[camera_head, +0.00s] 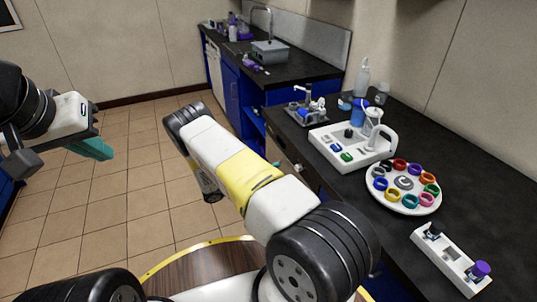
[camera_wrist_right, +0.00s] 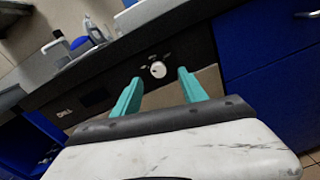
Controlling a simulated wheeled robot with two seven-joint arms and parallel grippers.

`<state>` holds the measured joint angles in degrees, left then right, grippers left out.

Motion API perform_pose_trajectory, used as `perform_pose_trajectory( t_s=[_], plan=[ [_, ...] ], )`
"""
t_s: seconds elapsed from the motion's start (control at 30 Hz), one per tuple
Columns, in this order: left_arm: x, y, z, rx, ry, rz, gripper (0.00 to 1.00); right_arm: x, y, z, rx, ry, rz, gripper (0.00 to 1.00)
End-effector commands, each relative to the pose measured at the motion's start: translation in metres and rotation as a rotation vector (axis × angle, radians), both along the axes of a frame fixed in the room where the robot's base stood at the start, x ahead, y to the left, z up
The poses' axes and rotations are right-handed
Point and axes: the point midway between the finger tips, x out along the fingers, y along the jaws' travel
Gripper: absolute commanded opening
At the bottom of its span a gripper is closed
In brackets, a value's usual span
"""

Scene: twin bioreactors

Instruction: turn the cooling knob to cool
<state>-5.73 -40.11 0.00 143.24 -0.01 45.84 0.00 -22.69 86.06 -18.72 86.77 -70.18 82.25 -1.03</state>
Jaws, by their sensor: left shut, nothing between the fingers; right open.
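The cooling knob is a round white knob (camera_wrist_right: 158,69) on the dark front panel (camera_wrist_right: 105,88) below the counter top, with small white markings above it. My right gripper (camera_wrist_right: 160,76) is open in the right wrist view, its two teal fingers to the left and right of the knob from this angle. I cannot tell whether they touch it; nothing shows between them but the knob. My left gripper (camera_head: 92,147) is shut and empty, far to the left above the floor.
On the black counter (camera_head: 459,190) stand a white device (camera_head: 370,157), a round tray of coloured rings (camera_head: 404,208) and a white rack (camera_head: 440,254). A sink (camera_head: 270,52) is on the back counter. The tiled floor (camera_head: 120,200) at left is free.

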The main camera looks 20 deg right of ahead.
Motion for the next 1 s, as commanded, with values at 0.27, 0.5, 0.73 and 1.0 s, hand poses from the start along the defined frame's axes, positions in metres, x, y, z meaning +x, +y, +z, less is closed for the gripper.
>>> perform_pose_trajectory(
  t_s=[0.27,0.5,0.73,1.0],
  plan=[
    [0.0,0.0,0.0,0.0,0.0,0.0,0.0,0.002,-0.017,-0.009,-0.033,0.02,0.029,0.5],
    [0.0,0.0,0.0,0.0,0.0,0.0,0.0,0.005,-0.056,-0.009,-0.031,0.018,0.028,0.5],
    [0.0,0.0,0.0,0.0,0.0,0.0,0.0,0.007,-0.076,-0.009,-0.03,0.019,0.029,0.5],
    [0.0,0.0,0.0,0.0,0.0,0.0,0.0,0.007,-0.077,-0.009,-0.029,0.018,0.031,0.5]
  ],
)
